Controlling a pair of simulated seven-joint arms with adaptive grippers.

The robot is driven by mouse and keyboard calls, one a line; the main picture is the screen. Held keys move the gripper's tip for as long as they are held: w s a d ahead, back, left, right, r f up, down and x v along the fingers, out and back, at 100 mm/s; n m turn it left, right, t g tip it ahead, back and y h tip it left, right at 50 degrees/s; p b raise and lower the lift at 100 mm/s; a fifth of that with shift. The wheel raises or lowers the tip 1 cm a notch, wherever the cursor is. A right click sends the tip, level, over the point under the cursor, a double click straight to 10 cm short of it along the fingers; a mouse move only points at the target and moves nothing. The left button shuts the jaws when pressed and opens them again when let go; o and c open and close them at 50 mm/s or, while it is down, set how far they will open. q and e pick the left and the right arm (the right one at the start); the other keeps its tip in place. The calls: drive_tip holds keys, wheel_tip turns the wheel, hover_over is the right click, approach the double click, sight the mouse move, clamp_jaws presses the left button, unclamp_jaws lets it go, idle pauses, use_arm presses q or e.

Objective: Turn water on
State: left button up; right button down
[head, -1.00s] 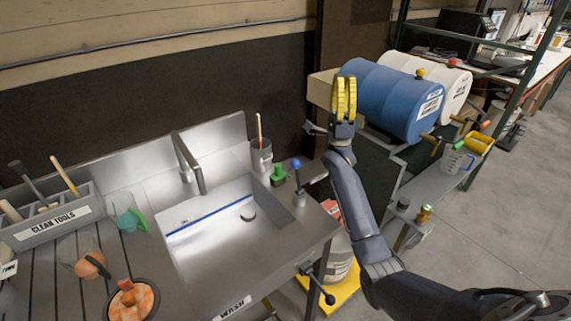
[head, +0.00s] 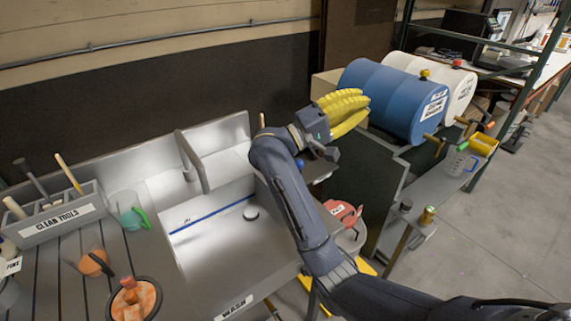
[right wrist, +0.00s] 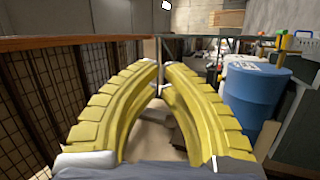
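A small blue knob (head: 300,163) shows beside the sink's right end, partly hidden by my right wrist. My right gripper (head: 366,106) has yellow ribbed fingers and is raised above and to the right of the blue knob, apart from it. In the right wrist view its fingers (right wrist: 161,72) curve toward each other with a narrow gap at the tips and nothing held between them. My left gripper is not in view.
A blue drum (head: 391,98) lies behind and right of the gripper, with a white drum (head: 450,85) beyond; the blue one also shows in the right wrist view (right wrist: 255,95). A tool caddy (head: 60,218) stands at left. A red object (head: 345,213) is near my forearm.

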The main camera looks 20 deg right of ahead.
drive_tip(key=w+a+f+n+t+y, duration=0.4)
drive_tip(key=a+f+n+t+y, duration=0.1)
drive_tip(key=a+f, duration=0.6)
drive_tip(key=w+a+f+n+t+y, duration=0.4)
drive_tip(key=a+f+n+t+y, duration=0.2)
drive_tip(key=a+f+n, duration=0.3)
wheel_tip(320, 180, down, 4)
drive_tip(key=shift+w+a+r+t, duration=0.1)
drive_tip(key=shift+w+a+t, duration=0.35)
drive_tip(key=shift+a, duration=0.65)
drive_tip(key=r+x, duration=0.1)
drive_tip(key=x, duration=0.9)
drive_tip(key=shift+s+d, duration=0.5)
drive_tip(key=shift+s, duration=0.35)
drive_tip(key=shift+s+d, duration=0.45)
drive_tip(key=shift+s, duration=0.45)
